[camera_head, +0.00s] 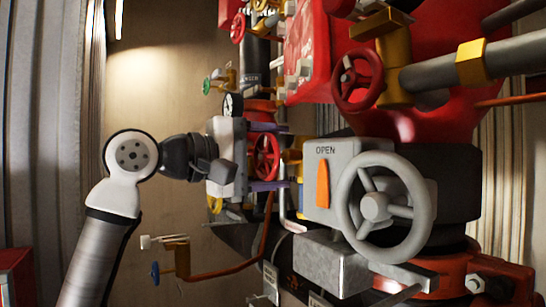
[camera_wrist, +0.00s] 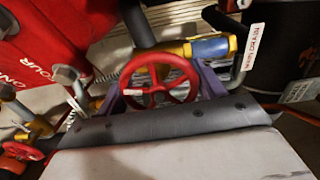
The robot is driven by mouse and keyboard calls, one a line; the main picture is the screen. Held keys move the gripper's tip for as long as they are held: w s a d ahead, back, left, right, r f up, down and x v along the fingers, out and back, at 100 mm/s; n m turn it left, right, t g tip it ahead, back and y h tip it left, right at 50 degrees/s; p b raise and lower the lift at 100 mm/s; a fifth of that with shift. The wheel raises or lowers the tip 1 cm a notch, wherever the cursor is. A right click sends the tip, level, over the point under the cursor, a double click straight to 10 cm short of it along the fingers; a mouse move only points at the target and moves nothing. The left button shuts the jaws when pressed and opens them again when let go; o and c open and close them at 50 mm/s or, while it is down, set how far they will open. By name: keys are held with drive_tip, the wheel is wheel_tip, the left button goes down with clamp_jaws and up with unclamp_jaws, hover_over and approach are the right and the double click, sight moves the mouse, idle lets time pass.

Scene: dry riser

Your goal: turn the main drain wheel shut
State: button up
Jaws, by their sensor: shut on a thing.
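The red wheel in my jaws, taken as the main drain wheel (camera_head: 265,157), is a small spoked handwheel left of the big grey wheel. It also shows in the wrist view (camera_wrist: 187,92). My gripper (camera_head: 279,157) is shut on it, one purple finger above and one below in the head view. In the wrist view the gripper (camera_wrist: 162,78) has its fingers at the wheel's left and right rim. The wheel's yellow valve body (camera_wrist: 172,47) lies just behind it. No label naming the wheel is readable.
A large grey handwheel (camera_head: 384,207) with an OPEN box (camera_head: 325,166) stands close to the right. Another red wheel (camera_head: 358,80) is above right. A small blue-handled valve (camera_head: 155,273) juts out lower left. A white tag (camera_wrist: 255,45) hangs near the wheel.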

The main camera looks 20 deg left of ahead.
drive_tip(key=m, duration=0.6)
drive_tip(key=shift+m, duration=0.3)
drive_tip(key=m, duration=0.5)
drive_tip(key=shift+r, duration=0.1)
idle(0.3)
drive_tip(key=o, duration=1)
drive_tip(key=shift+s, duration=0.1)
drive_tip(key=b+v, duration=0.3)
drive_tip(key=v, duration=1)
drive_tip(key=shift+s+a, duration=0.25)
